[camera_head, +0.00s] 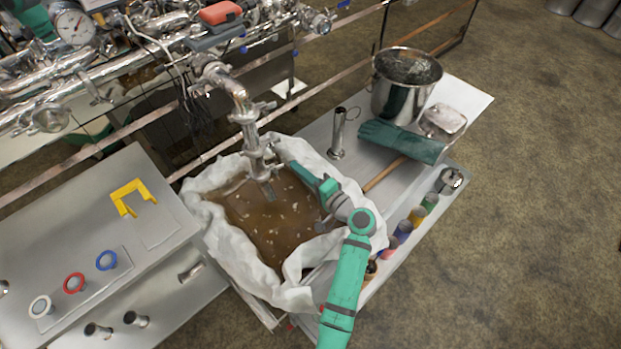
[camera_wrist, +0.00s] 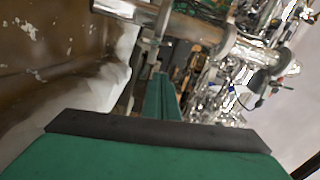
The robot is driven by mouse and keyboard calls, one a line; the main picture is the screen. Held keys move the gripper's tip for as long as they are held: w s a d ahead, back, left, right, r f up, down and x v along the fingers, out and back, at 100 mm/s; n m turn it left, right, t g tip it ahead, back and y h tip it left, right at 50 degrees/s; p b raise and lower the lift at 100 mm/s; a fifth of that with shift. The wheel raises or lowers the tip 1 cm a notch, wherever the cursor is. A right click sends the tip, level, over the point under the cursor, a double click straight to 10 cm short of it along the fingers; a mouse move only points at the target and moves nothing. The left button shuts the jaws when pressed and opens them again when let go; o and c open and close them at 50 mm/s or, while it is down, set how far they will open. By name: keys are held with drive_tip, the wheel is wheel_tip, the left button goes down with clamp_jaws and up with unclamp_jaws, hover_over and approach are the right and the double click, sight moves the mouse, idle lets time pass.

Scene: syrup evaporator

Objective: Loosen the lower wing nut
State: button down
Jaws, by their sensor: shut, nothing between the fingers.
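A shiny steel pipe (camera_head: 240,100) drops from the pipework to a white-lined basin. Its lower end carries clamps, the upper clamp (camera_head: 246,115) and the lower clamp (camera_head: 262,152). The lower wing nut is too small to make out for certain in the head view. In the wrist view a thin metal piece (camera_wrist: 150,52), perhaps part of that clamp, hangs by the pipe (camera_wrist: 185,28) just beyond my fingertips. My gripper (camera_head: 282,158) is shut and empty, close to the right side of the lower clamp. It also shows in the wrist view (camera_wrist: 160,85). Contact cannot be told.
The white-lined basin (camera_head: 235,245) of brown liquid lies below my gripper. A steel cylinder (camera_head: 338,133), a pot (camera_head: 403,85) and a dark green glove (camera_head: 400,141) stand or lie on the bench to the right. A yellow bracket (camera_head: 130,197) lies on the left bench.

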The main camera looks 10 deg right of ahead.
sight(277, 173)
drive_tip(key=shift+s+a+f, duration=0.1)
drive_tip(key=shift+s+a, duration=0.15)
drive_tip(key=shift+a, duration=0.35)
drive_tip(key=shift+s+a+f, duration=0.1)
drive_tip(key=shift+s+a, duration=0.15)
drive_tip(key=shift+a, duration=0.3)
drive_tip(key=shift+s+a+f, duration=0.1)
drive_tip(key=shift+s+a, duration=0.15)
drive_tip(key=shift+a, duration=0.35)
drive_tip(key=shift+a, duration=0.2)
drive_tip(key=shift+d, duration=0.1)
